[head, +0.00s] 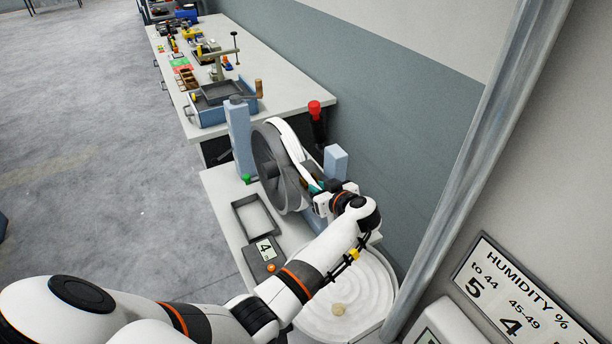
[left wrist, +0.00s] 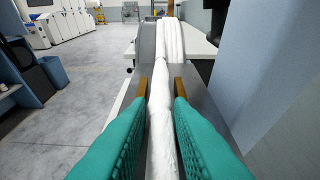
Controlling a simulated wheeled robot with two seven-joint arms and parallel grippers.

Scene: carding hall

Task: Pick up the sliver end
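The sliver is a thick white strand that lies over the rim of a grey wheel (head: 268,165); its white band (head: 290,138) shows in the head view. In the left wrist view the sliver (left wrist: 161,120) runs from the wheel toward the camera, between my fingers. My left gripper (head: 318,187) is at the right side of the wheel. Its teal fingers with brown tips (left wrist: 161,88) stand apart, one on each side of the strand, with narrow gaps at the tips. The sliver's free end is hidden from the head view by my gripper and arm. My right gripper is not in view.
A round can of coiled white sliver (head: 372,285) stands below my arm, with a small tan lump on it. A grey pipe (head: 470,160) rises at the right.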

